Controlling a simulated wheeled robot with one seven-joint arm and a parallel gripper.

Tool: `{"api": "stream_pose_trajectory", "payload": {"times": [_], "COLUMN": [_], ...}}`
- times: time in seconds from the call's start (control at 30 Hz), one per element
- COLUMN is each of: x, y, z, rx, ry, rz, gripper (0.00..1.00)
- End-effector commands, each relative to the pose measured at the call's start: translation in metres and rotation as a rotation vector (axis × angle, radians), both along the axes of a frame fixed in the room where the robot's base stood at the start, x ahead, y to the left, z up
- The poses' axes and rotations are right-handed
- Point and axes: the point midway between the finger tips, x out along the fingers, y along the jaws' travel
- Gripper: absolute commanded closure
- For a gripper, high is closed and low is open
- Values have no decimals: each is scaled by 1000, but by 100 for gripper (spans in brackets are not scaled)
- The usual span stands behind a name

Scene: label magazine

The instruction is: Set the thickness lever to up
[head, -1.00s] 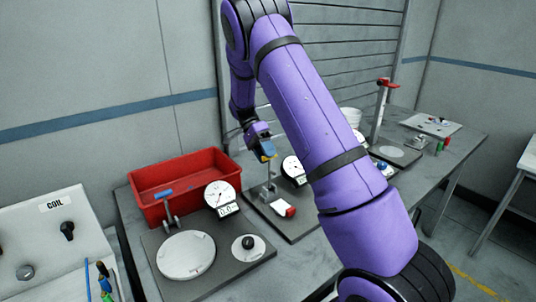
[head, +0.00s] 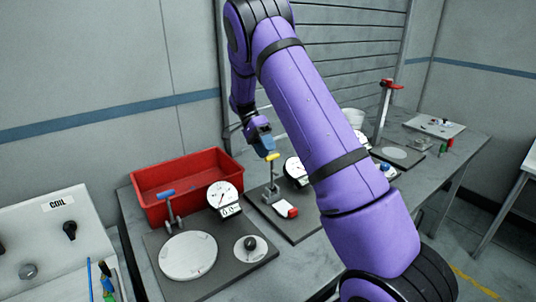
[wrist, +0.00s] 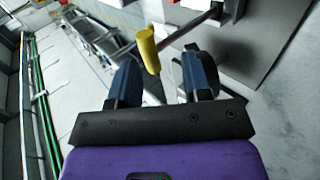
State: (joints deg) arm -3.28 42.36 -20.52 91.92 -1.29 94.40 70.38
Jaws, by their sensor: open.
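A lever with a yellow handle (head: 272,157) on a thin rod stands roughly upright on the middle gauge plate. In the wrist view the yellow handle (wrist: 148,50) lies just beyond my fingertips, in the gap between them and nearer the left finger. My gripper (head: 265,149) is just above the handle in the head view; its two blue fingers (wrist: 163,70) are apart and hold nothing. A second lever with a blue handle (head: 167,192) stands on the left gauge plate. No label that I can read says which lever sets thickness.
A red bin (head: 225,168) stands behind the left gauge plate (head: 235,274). Dial gauges (head: 222,195) stand close to the levers. A red-tipped block (head: 288,209) lies in front of the yellow lever. A tall red-topped post (head: 384,110) stands farther right.

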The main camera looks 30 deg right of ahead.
Motion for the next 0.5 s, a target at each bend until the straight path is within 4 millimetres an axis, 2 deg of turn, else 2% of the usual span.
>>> {"api": "stream_pose_trajectory", "payload": {"times": [0.3, 0.5], "x": [46, 61], "y": [2, 2], "z": [39, 52], "rx": [0, 0], "ry": [-3, -2], "rz": [2, 1], "gripper": [56, 56]}}
